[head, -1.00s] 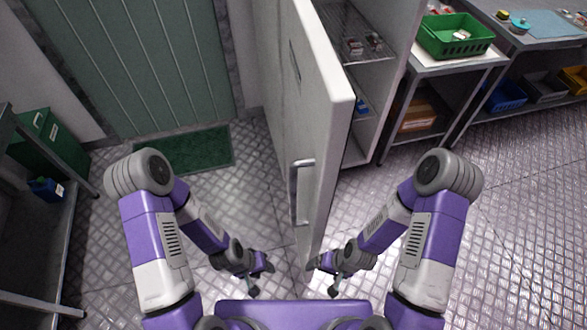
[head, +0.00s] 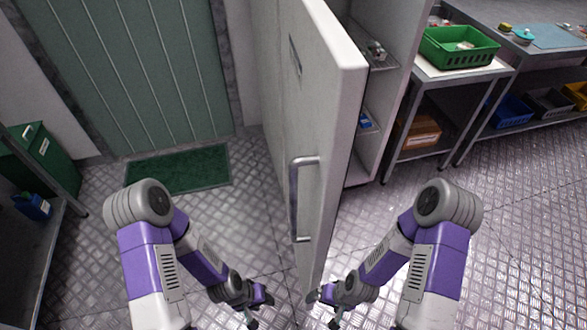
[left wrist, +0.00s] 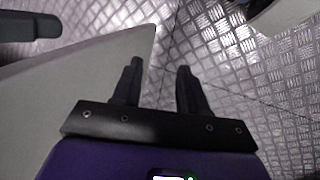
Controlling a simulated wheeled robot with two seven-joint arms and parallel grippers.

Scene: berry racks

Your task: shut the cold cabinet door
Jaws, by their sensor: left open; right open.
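The cold cabinet door (head: 323,130) stands wide open in the head view, its edge towards me. Its long metal handle (head: 294,201) is on the left face. Behind it to the right is the cabinet's open interior with shelves (head: 372,122). My left gripper (head: 262,310) is open and empty, low on the left side of the door. My right gripper (head: 320,308) is open, low by the door's near edge; contact with the door cannot be told. In the left wrist view, my left gripper (left wrist: 158,80) has nothing between its fingers, and the pale door (left wrist: 75,85) is beside it.
A steel table with a green crate (head: 459,48) stands right of the cabinet. A green mat (head: 180,169) lies before the ribbed green wall door (head: 130,75). A shelf with a blue bottle (head: 32,206) is at far left. Metal floor is clear at right.

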